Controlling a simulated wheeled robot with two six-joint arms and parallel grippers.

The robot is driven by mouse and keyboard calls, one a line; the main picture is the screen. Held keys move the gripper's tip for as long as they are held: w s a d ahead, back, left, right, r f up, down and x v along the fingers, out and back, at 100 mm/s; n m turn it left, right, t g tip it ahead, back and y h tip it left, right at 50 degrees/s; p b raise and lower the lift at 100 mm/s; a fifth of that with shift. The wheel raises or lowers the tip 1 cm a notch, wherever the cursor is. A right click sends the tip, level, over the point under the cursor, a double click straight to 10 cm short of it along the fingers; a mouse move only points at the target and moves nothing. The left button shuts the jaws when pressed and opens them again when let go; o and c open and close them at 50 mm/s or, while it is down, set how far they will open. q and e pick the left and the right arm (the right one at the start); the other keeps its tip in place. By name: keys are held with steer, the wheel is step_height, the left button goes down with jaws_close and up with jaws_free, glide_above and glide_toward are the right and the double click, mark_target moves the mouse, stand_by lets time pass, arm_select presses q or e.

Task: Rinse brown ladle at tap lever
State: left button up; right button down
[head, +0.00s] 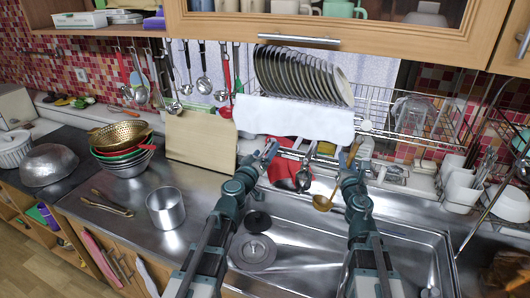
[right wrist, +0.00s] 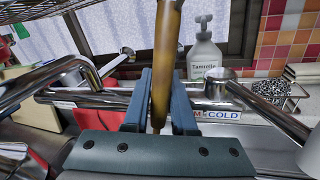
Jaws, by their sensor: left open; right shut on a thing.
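The brown ladle (head: 323,203) hangs in my right gripper (head: 352,165), its bowl over the sink at lower left of the jaws. In the right wrist view its brown handle (right wrist: 165,60) stands between the blue fingers. My left gripper (head: 270,152) is open and empty beside the left end of the chrome tap (head: 297,154), apart from the ladle. I cannot tell whether it touches the tap. In the right wrist view the chrome tap bar (right wrist: 218,112) runs behind the jaws, with a COLD label and angled chrome parts; I cannot tell which is the lever. Water flow is not visible.
A soap bottle (right wrist: 204,52) stands behind the tap. A dish rack (head: 400,110) hangs above.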

arm_select(q)
jaws_close()
stand_by(0.3)
steer(key=shift+r, duration=0.1)
arm_select(e)
steer(key=shift+r, duration=0.1)
arm_select(q)
steer(key=shift+r+p, duration=0.25)
steer(key=shift+p, duration=0.15)
arm_select(e)
steer(key=shift+r, duration=0.3)
arm_select(q)
jaws_free()
arm_select(e)
steer(key=shift+f, duration=0.1)
